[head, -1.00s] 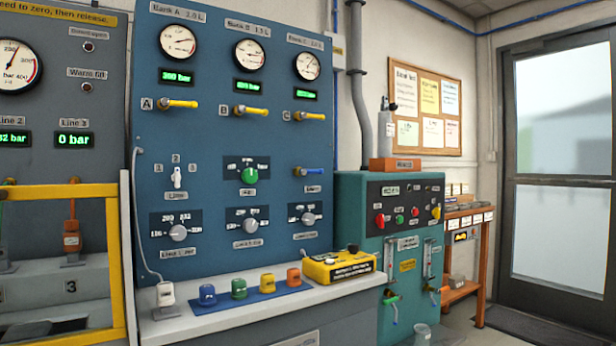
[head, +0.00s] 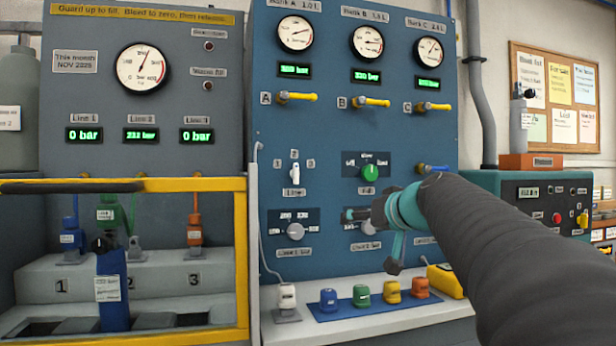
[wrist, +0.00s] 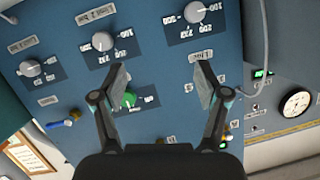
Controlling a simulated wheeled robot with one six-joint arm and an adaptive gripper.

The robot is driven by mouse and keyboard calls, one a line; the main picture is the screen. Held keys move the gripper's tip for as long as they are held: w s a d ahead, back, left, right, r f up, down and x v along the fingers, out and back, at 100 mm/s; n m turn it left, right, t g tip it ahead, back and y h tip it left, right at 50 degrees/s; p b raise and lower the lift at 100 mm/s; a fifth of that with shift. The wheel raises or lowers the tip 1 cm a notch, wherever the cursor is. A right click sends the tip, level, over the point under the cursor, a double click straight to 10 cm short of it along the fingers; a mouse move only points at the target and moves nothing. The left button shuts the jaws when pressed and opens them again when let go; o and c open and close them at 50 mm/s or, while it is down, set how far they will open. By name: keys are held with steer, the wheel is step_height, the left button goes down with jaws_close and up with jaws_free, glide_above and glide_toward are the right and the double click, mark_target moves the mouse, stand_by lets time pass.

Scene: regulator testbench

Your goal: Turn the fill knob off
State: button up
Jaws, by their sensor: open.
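The fill knob (head: 370,172) is a round green knob on the blue panel, under a dark scale plate with several position marks. Its pointer looks roughly upright in the head view, but the exact setting is too small to read. In the wrist view, where the panel appears upside down, the green knob (wrist: 128,99) shows beside the left finger, partly hidden by it. My gripper (head: 352,215) is in front of the panel, just below the fill knob, and covers part of the grey Line 2 limit knob. Its fingers (wrist: 162,85) are spread with nothing between them.
Grey limit knobs (head: 295,230), a white line selector (head: 295,172) and yellow valve levers (head: 372,102) surround the area. A blue lever (head: 432,168) sits close right of the fill knob. A yellow guard frame (head: 242,262) stands left. Coloured caps (head: 362,296) line the shelf below.

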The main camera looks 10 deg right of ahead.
mark_target(372, 173)
steer(key=w+d+r+t+h, duration=0.1)
steer(key=w+d+r+t, duration=0.35)
steer(key=d+r, duration=0.6)
steer(key=shift+m+g, duration=0.3)
steer(key=shift+g, duration=0.15)
steer(key=w+p, duration=0.1)
steer(key=w, duration=0.3)
steer(key=w+p, duration=0.2)
steer(key=w, duration=0.2)
steer(key=w+p, duration=0.2)
steer(key=w, duration=0.3)
steer(key=shift+w+d+f, duration=0.1)
steer(key=shift+d+f, duration=0.05)
steer(key=shift+f, duration=0.25)
steer(key=shift+w+f, duration=0.1)
steer(key=shift+w, duration=0.5)
steer(key=c, duration=1.2)
